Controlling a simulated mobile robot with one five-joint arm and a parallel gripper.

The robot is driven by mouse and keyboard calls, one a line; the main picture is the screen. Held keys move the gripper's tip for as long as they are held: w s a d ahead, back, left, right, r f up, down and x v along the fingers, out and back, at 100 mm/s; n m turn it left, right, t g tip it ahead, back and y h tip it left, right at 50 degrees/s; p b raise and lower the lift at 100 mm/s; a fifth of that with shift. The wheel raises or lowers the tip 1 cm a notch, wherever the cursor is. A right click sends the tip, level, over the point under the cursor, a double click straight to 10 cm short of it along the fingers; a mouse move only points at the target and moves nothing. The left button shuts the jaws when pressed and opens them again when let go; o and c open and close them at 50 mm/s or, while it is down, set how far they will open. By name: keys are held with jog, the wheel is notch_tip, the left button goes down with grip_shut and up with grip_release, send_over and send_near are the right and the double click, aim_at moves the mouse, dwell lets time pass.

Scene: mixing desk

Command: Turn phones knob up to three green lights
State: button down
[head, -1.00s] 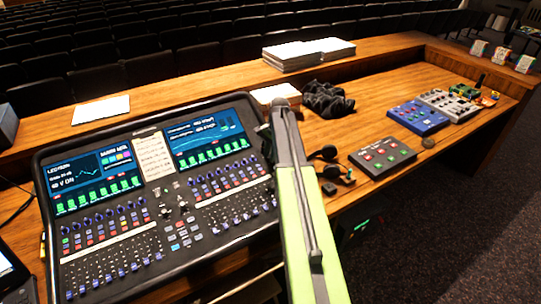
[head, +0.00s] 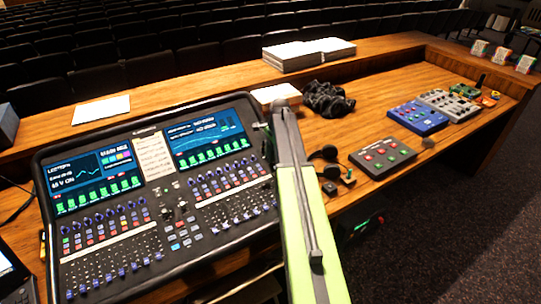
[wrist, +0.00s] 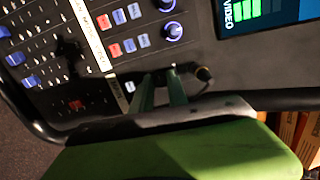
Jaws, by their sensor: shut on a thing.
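The mixing console (head: 150,262) stands on the wooden desk at the left in the head view. A dark round part with a pale rim (wrist: 205,75) shows just right of the fingers. Green bars (wrist: 245,9) are lit on the screen beside the word VIDEO. No row of three lights by the knob can be made out.
Blue knobs (wrist: 172,31) and small red and blue buttons lie close above the fingers in the wrist view. A black box with coloured buttons (head: 382,157), a headset (head: 330,153) and a blue unit (head: 417,118) are to the right on the desk.

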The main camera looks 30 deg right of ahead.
jog(key=c, duration=1.3)
grip_release()
jog(key=shift+r, duration=0.1)
notch_tip(320, 180, up, 17)
jog(key=s+d+p, duration=0.1)
jog(key=s+p, duration=0.1)
jog(key=p, duration=1.5)
jog(key=shift+s+d, duration=0.15)
jog(key=shift+s, duration=0.25)
